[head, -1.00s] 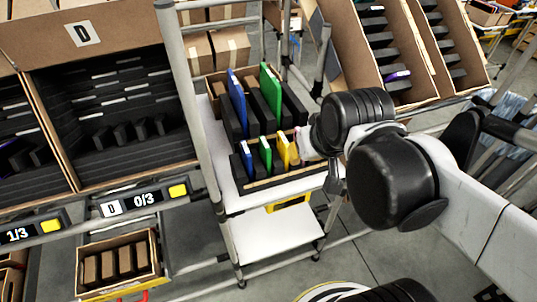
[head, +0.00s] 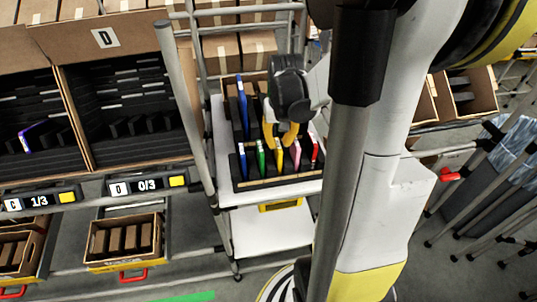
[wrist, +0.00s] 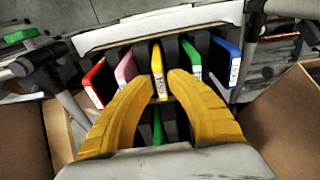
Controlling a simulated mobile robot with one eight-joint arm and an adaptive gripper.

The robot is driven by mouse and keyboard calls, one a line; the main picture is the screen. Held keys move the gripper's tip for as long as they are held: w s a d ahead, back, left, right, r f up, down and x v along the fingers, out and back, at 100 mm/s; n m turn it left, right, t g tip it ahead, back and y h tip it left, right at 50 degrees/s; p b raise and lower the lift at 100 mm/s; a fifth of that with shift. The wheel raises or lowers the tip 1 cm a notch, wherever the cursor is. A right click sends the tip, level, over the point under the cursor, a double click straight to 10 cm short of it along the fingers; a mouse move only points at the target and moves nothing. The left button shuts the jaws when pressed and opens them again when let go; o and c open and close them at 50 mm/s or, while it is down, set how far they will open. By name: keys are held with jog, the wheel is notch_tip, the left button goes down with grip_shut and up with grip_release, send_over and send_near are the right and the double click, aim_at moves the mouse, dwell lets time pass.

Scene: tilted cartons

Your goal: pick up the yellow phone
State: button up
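The yellow phone (head: 278,160) stands upright in the front row of a rack on the white shelf, between a green phone (head: 261,160) and a pink phone (head: 296,156). In the wrist view the yellow phone (wrist: 158,68) lies just past and between my fingertips. My gripper (head: 287,136) is above the rack, its yellow fingers pointing down at the phone's top. In the wrist view my gripper (wrist: 162,80) is open, with a gap between the fingers. I cannot tell whether a finger touches the phone.
A blue phone (head: 242,162) and a red phone (head: 314,150) end the front row. A taller blue item (head: 243,105) stands in the back row; a green one (wrist: 157,126) shows between my fingers. A grey post (head: 190,95) rises left of the rack. Cartons stand on both sides.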

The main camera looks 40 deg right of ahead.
aim_at(278, 160)
jog(key=f, duration=0.2)
jog(key=shift+w+d+f+b, duration=0.15)
jog(key=shift+w+f+b, duration=0.1)
jog(key=shift+f+b, duration=0.15)
jog(key=f, duration=0.1)
jog(key=f+b, duration=0.1)
jog(key=w+d+f, duration=0.1)
jog(key=shift+f+b, duration=0.35)
jog(key=shift+f, duration=0.4)
grip_shut()
